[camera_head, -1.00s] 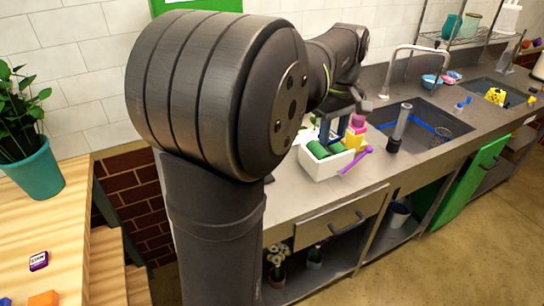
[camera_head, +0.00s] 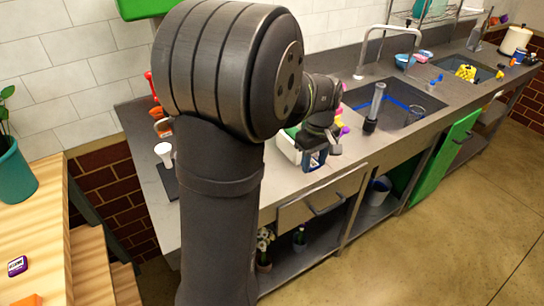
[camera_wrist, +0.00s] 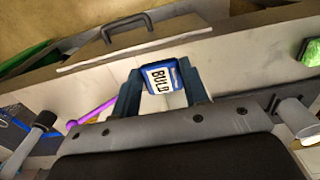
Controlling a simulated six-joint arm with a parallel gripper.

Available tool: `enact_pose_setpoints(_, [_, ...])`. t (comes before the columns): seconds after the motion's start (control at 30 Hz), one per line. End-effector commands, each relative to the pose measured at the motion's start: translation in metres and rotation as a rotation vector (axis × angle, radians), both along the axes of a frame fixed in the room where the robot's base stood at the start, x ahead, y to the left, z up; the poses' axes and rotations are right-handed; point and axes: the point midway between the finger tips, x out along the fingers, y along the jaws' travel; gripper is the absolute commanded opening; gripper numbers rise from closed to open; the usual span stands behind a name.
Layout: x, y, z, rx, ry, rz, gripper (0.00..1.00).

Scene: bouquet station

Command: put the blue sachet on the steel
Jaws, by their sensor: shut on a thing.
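My gripper (camera_wrist: 163,88) is shut on the blue sachet (camera_wrist: 160,76), a small packet with a white label reading BULB, held between the two blue fingers in the wrist view. In the head view my gripper (camera_head: 315,160) hangs over the front part of the grey steel counter (camera_head: 345,166), in front of the white bin (camera_head: 287,149). The sachet cannot be made out clearly there. The wrist view shows the counter's front edge and drawer handle (camera_wrist: 127,27) beyond it. I cannot tell the gap between sachet and counter.
A sink (camera_head: 400,104) with a dark-based grey cylinder (camera_head: 375,108) at its edge lies to the right. The white bin, partly hidden by my arm, is close behind the gripper. A wooden table (camera_head: 40,225) at left carries a purple packet (camera_head: 18,266) and a plant pot (camera_head: 14,174).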

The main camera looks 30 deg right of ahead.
Motion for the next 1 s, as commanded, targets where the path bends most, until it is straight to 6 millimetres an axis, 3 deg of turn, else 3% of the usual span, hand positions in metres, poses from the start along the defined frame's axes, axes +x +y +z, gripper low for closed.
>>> enact_pose_setpoints(0.2, [0.051,0.014,-0.032,0.004,0.003,0.006,0.2])
enact_pose_setpoints(0.4, [0.083,0.021,-0.051,0.002,0.002,0.003,0.2])
enact_pose_setpoints(0.63, [0.091,0.023,-0.063,0.001,0.001,0.0,0.2])
enact_pose_setpoints(0.83, [0.09,0.023,-0.092,0.003,0.002,0.0,0.2])
enact_pose_setpoints(1.0, [0.091,0.022,-0.095,0.0,0.0,0.0,0.2])
